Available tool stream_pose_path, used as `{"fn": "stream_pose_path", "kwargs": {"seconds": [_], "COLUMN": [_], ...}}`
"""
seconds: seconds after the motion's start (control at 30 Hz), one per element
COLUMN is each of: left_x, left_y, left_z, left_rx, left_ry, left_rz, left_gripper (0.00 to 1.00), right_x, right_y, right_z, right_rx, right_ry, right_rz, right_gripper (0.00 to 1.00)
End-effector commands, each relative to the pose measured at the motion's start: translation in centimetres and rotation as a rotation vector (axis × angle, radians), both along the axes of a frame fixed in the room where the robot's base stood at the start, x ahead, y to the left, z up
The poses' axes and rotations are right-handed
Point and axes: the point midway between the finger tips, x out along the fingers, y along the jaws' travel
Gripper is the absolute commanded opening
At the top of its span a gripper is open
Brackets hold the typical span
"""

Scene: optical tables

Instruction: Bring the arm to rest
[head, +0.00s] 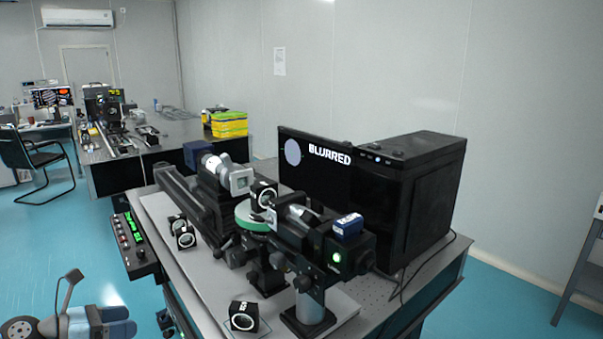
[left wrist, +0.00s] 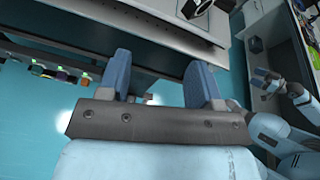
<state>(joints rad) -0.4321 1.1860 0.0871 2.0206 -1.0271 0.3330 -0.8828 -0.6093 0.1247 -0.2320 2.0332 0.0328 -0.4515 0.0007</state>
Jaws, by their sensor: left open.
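My left gripper (head: 118,322) is at the bottom left of the head view, low beside the front-left side of the optical table (head: 345,325). In the left wrist view its two blue fingers (left wrist: 160,85) stand wide apart with nothing between them. The table's edge and side lie beyond the fingertips in that view. Part of my other arm shows at the right of the left wrist view, and what looks like my right gripper (left wrist: 266,82) is too small to read.
The table carries an optical setup with a green-rimmed round stage (head: 255,216), a black computer case (head: 420,185) and a monitor (head: 312,160) reading "BLURRED". A loose black mount (head: 243,317) sits near the front edge. A control box (head: 133,245) is at the left edge.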

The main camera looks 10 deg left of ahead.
Motion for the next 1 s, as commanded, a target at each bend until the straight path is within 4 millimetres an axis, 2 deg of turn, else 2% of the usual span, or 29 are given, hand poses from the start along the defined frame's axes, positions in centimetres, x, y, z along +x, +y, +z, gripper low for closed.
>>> {"fn": "stream_pose_path", "kwargs": {"seconds": [0.27,0.47,0.6,0.7,0.8,1.0], "left_x": [-2.4,-5.7,-8.6,-10.5,-12.2,-14.7], "left_y": [-2.2,-5.8,-9.9,-13.3,-16.5,-22.8], "left_z": [-6.0,-12.9,-17.9,-20.6,-22.5,-24.6], "left_rx": [-0.574,-1.171,-1.604,-1.861,-2.059,-2.364], "left_ry": [0.226,0.505,0.736,0.891,1.024,1.261], "left_rz": [0.304,0.629,0.873,1.021,1.141,1.333], "left_gripper": [0.59,0.59,0.59,0.59,0.59,0.59], "right_x": [0.4,0.5,0.3,0.2,-0.1,-0.2], "right_y": [-0.3,-0.1,0.1,0.2,0.2,0.2], "right_z": [0.2,0.3,0.2,0.2,0.0,-0.1], "right_rx": [-0.006,-0.004,0.001,0.002,0.002,0.002], "right_ry": [-0.008,-0.01,-0.007,-0.004,0.0,0.004], "right_rz": [0.002,0.001,0.002,0.003,0.003,0.003], "right_gripper": [0.89,0.89,0.89,0.89,0.89,0.89]}}
